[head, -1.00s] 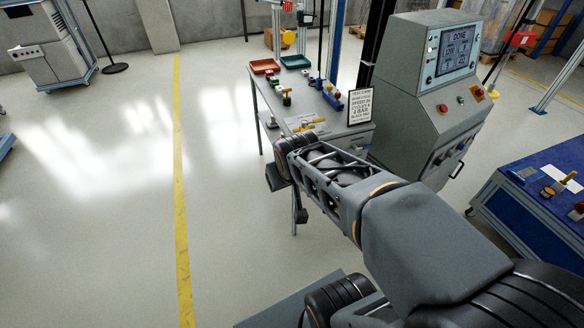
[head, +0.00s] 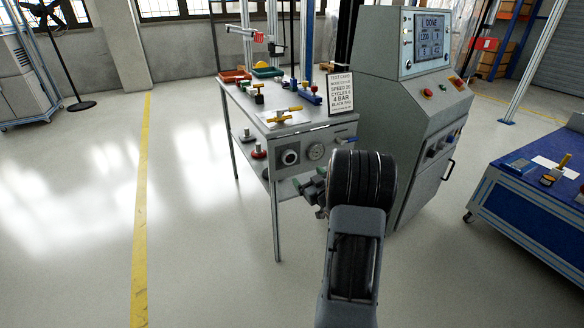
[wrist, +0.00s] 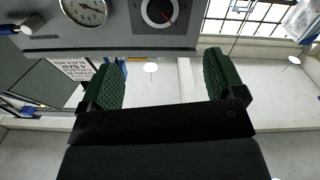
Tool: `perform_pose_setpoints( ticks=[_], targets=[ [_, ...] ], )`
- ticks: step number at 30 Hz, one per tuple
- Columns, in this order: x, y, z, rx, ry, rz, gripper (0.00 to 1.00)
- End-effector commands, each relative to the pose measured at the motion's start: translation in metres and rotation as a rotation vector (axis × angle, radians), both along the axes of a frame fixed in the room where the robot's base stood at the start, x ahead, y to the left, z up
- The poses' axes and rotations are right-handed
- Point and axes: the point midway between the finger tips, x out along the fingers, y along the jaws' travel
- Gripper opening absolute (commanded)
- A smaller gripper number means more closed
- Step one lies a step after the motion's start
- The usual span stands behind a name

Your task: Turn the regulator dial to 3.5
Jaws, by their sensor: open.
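The regulator dial (head: 290,157) is a round black-and-white knob on the front panel of the grey bench, left of a round pressure gauge (head: 316,151). The wrist view shows the dial (wrist: 160,11) at the top with a red mark, and the gauge (wrist: 84,11) to its left, cut by the top edge. The dial's numbers are too small to read. My gripper (head: 308,187) is in front of the bench, below and right of the dial. Its green-padded fingers (wrist: 163,82) are wide apart and empty, not touching the dial.
A test card (head: 340,93) stands on the bench top (head: 262,112) near several coloured fittings. A grey control cabinet (head: 405,130) with a lit screen stands close right of the bench. A blue table (head: 530,205) is farther right. Floor left of the bench is clear.

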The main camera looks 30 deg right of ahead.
Motion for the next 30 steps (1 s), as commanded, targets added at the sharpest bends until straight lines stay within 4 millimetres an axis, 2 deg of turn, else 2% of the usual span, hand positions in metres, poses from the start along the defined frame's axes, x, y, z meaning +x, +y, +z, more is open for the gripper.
perform_pose_setpoints(
  ticks=[12,18,24,30],
  targets=[
    [0.074,-0.009,-0.003,0.0,-0.004,0.004,0.88],
    [0.105,-0.014,-0.002,0.0,-0.004,0.002,0.88],
    [0.123,-0.016,-0.001,0.0,-0.004,0.002,0.88],
    [0.129,-0.017,-0.001,0.002,-0.002,0.0,0.88]
  ],
)
